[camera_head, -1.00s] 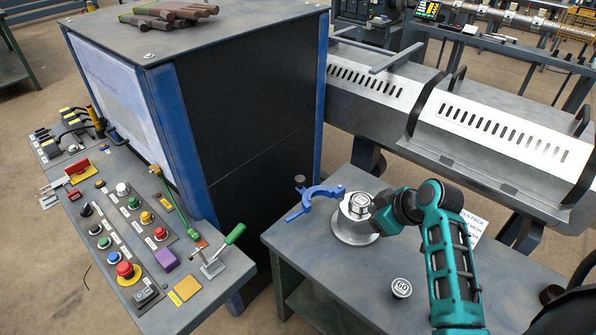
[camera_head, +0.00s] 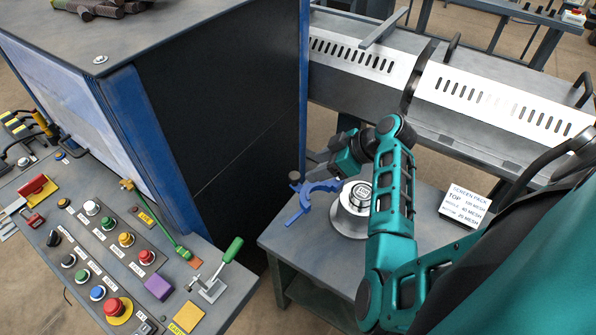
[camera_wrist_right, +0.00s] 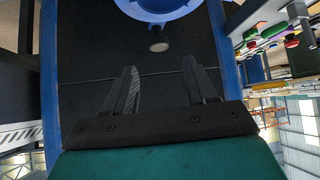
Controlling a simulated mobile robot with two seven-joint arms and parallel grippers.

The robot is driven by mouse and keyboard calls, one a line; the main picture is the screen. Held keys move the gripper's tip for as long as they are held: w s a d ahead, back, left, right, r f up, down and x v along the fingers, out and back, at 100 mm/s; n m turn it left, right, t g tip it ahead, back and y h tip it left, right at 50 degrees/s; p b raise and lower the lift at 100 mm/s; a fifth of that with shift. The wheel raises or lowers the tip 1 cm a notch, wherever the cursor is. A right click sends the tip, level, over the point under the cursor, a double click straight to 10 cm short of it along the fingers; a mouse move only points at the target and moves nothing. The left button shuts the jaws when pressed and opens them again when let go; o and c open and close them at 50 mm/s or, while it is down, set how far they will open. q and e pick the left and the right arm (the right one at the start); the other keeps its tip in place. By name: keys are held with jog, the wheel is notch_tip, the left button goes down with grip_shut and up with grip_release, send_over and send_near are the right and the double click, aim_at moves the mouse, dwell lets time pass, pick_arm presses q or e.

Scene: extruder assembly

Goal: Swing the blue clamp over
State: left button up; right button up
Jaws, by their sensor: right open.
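The blue clamp (camera_head: 306,202) is an open curved arm beside the silver round fitting (camera_head: 347,223) on the grey bench. A dark round knob (camera_head: 294,176) shows at its left end. My right gripper (camera_head: 314,164) is just behind and above the clamp, its fingers partly hidden against the dark cabinet. In the right wrist view the right gripper (camera_wrist_right: 160,82) has its two fingers apart with nothing between them. There the blue clamp (camera_wrist_right: 160,10) is at the top edge, partly cut off, with the knob (camera_wrist_right: 158,43) ahead of the fingertips. My left gripper is not in view.
The tall dark cabinet (camera_head: 225,110) with blue edges stands close on the left. A control panel (camera_head: 60,215) with several buttons and a green-handled lever (camera_head: 230,252) is in front of it. The slotted metal cover (camera_head: 490,105) runs behind.

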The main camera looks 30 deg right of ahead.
aim_at(295, 175)
jog(key=x, duration=0.7)
jog(key=shift+w+a+f, duration=0.1)
jog(key=shift+w+f, duration=0.15)
grip_shut()
dwell(0.3)
